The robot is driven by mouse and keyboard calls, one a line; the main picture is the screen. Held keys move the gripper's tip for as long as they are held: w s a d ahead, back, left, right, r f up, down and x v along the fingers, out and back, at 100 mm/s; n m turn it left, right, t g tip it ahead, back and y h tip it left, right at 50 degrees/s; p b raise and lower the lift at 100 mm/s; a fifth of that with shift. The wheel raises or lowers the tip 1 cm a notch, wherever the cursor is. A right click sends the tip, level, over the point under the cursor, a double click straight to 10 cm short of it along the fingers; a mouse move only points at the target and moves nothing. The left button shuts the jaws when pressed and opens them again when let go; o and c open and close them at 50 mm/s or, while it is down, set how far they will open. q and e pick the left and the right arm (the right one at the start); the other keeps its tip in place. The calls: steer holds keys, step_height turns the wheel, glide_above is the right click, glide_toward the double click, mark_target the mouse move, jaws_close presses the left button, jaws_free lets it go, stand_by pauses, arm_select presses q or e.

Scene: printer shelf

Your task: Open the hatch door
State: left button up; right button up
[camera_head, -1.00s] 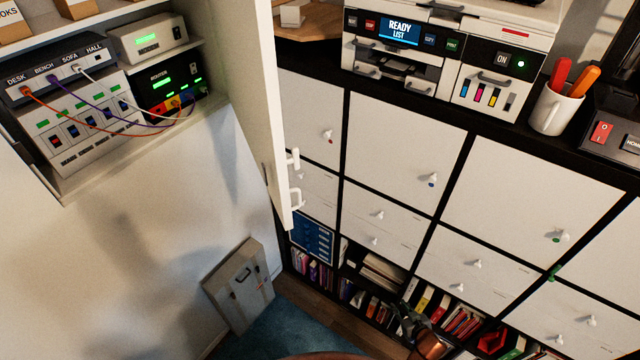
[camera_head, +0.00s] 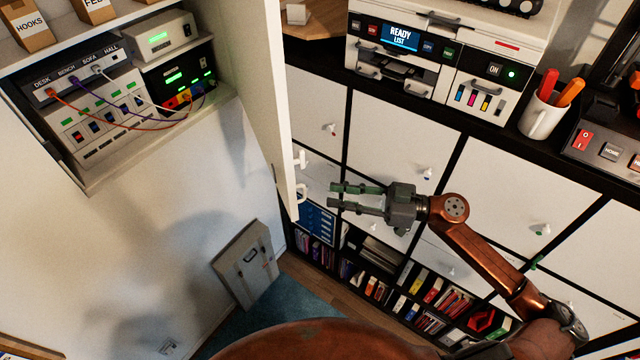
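A grey hatch-like panel (camera_head: 246,262) with a dark latch stands low against the white wall, above the blue floor covering. It looks closed, but I cannot be sure that it is the hatch door. My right gripper (camera_head: 337,196) is open and empty, its two fingers pointing left. It is in front of the white cabinet fronts, right of the edge of the open white cabinet door (camera_head: 262,90) and its white handles (camera_head: 301,190). It appears apart from them. My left gripper is not in view.
A wall cabinet holds a switch box (camera_head: 95,125) with coloured cables and a router (camera_head: 180,80). A printer (camera_head: 440,60), a mug (camera_head: 541,117) with pens and a black device (camera_head: 605,145) stand on the right-hand unit. Books (camera_head: 385,290) fill its lower shelves.

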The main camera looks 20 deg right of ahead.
steer(key=p+x, duration=0.2)
steer(key=x, duration=0.5)
steer(key=shift+w+a, duration=0.15)
steer(key=shift+a, duration=0.05)
steer(key=shift+c, duration=0.3)
jaws_close()
steer(key=shift+d, duration=0.1)
